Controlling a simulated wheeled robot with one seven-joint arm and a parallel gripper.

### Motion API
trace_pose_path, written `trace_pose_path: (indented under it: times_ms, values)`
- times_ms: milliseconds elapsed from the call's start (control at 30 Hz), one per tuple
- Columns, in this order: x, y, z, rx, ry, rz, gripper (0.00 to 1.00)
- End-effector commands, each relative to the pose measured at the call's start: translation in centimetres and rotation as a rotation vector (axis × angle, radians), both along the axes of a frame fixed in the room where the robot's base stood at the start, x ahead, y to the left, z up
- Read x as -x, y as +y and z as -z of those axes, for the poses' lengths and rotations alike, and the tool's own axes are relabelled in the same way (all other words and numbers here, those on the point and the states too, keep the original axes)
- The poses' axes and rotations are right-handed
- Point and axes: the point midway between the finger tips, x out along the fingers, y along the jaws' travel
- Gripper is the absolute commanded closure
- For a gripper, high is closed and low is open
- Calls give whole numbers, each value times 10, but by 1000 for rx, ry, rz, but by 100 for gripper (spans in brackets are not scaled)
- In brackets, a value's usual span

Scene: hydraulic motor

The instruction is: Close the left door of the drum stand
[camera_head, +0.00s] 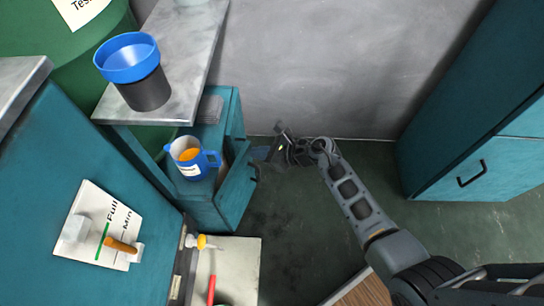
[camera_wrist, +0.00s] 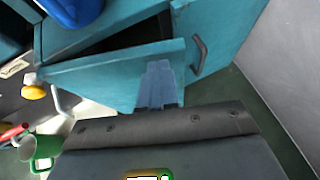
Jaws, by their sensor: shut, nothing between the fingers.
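The drum stand is teal (camera_head: 205,215), at the left of the head view. A teal door panel (camera_head: 236,192) on it stands ajar. In the wrist view the door panel (camera_wrist: 110,82) spans the upper middle, with a dark gap behind its upper edge. A grey handle (camera_wrist: 200,55) is on the teal front to its right. My gripper (camera_head: 262,162) is beside the panel's outer side in the head view. In the wrist view the shut fingers (camera_wrist: 158,84) overlap the panel's face; I cannot tell whether they touch it. Nothing is between them.
A blue jug (camera_head: 192,160) with orange contents is at the stand's top. A blue-rimmed dark cup (camera_head: 146,88) stands on the grey slab (camera_head: 190,45). A green drum (camera_head: 75,50) is behind. Teal drawers (camera_head: 485,165) stand at right. The floor (camera_head: 300,215) between is clear.

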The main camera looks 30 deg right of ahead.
Motion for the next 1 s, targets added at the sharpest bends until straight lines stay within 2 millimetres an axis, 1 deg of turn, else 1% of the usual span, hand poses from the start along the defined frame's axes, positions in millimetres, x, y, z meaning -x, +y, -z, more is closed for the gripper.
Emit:
trace_pose_path:
  times_ms: [133,467,567,767,900,1000]
  values:
    - [-6,5,1,-2,1,-1,100]
    - [-7,6,0,-1,1,0,100]
    - [-10,6,1,-1,0,-13,100]
    - [-32,15,3,1,-3,-139,100]
    - [-48,26,4,0,-2,-249,100]
    - [-55,33,3,-1,-1,-308,100]
